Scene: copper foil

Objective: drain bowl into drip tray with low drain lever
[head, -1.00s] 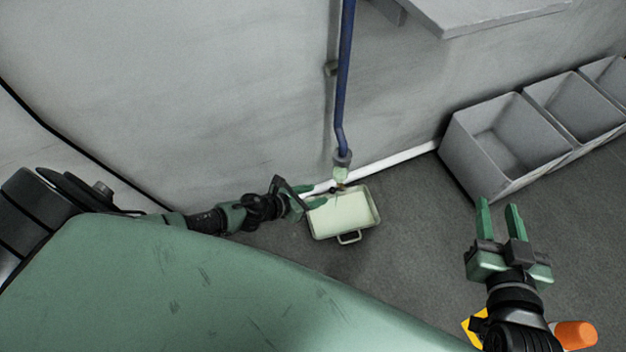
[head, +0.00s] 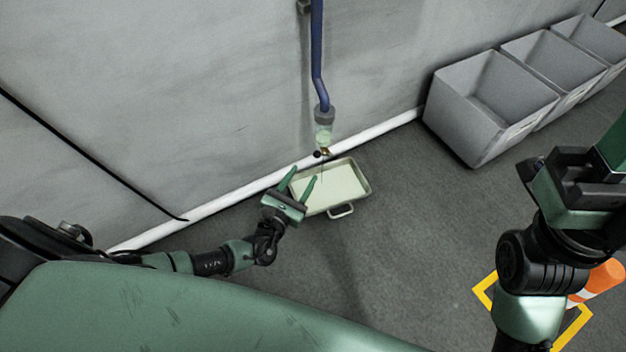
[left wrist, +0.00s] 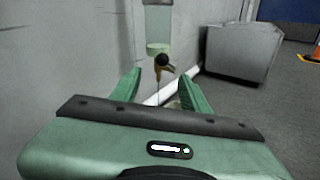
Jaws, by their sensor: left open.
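A clear bowl (head: 323,132) with pale green liquid low in it hangs under a blue pipe by the wall. It also shows in the left wrist view (left wrist: 158,28). Below it is a brass drain fitting with a black-knobbed lever (left wrist: 162,60); a thin line runs down from it. The pale green drip tray (head: 362,182) lies on the floor underneath, handle toward me. My left gripper (head: 303,173) is open and empty, at the tray's left end and below the lever, not touching it. My right gripper (head: 608,150) is partly cut off at the right edge; its jaw opening is unclear.
The grey wall with a white skirting pipe (head: 225,201) runs behind the tray. Grey bins (head: 490,105) stand along the wall to the right. An orange cone (head: 603,279) lies by yellow floor marking at lower right. The floor between is clear.

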